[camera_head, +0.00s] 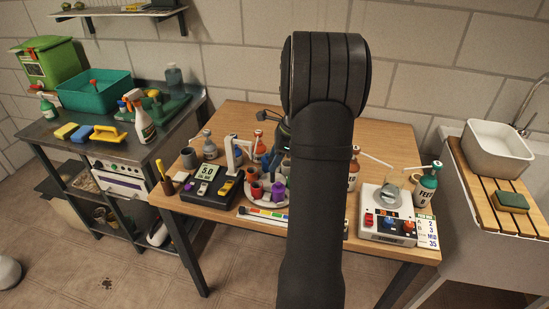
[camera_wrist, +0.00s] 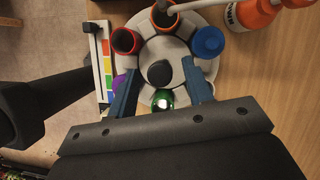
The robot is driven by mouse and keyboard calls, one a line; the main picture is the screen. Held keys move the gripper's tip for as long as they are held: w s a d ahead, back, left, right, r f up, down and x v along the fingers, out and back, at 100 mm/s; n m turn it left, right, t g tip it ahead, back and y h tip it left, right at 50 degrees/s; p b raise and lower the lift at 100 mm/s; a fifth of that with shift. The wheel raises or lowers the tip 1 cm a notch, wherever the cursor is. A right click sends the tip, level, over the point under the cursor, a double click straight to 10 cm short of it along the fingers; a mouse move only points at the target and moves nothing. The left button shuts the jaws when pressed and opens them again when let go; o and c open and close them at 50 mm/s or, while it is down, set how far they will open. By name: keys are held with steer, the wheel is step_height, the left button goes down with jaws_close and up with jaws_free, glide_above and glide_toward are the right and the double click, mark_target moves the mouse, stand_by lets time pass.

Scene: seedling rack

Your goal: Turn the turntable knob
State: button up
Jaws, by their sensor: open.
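The turntable (camera_head: 268,200) stands on the wooden table, partly hidden behind my arm in the head view. In the wrist view the turntable (camera_wrist: 208,58) is a pale disc with several coloured pots around its rim. Its dark round knob (camera_wrist: 160,74) is at the centre. My gripper (camera_wrist: 160,80) is open, with one blue finger on each side of the knob; a gap shows on both sides. I cannot tell how far down the fingertips are relative to the knob. In the head view my gripper is mostly hidden by my arm.
A red-rimmed pot (camera_wrist: 125,40), a blue-capped pot (camera_wrist: 208,42) and a green shiny one (camera_wrist: 162,99) sit close around the fingers. An orange bottle (camera_wrist: 250,14) stands beside the disc. A black scale (camera_head: 208,184) and a white control box (camera_head: 388,212) flank the turntable.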

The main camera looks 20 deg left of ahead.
steer(key=c, duration=1)
steer(key=shift+n, duration=0.4)
steer(key=n, duration=0.1)
steer(key=n+g, duration=0.1)
steer(key=n, duration=0.1)
steer(key=shift+w+a+n+g+h, duration=0.1)
steer(key=shift+n+g+h, duration=0.2)
steer(key=n, duration=0.2)
steer(key=n+g+h, duration=0.1)
steer(key=n, duration=0.2)
steer(key=shift+w+a+h, duration=0.1)
steer(key=shift+h, duration=0.2)
steer(key=n+h, duration=0.1)
steer(key=n, duration=0.4)
steer(key=shift+a+g+h, duration=0.15)
steer(key=shift+g+h, duration=0.25)
steer(key=shift+n+h, duration=0.9)
steer(key=shift+n, duration=1.4)
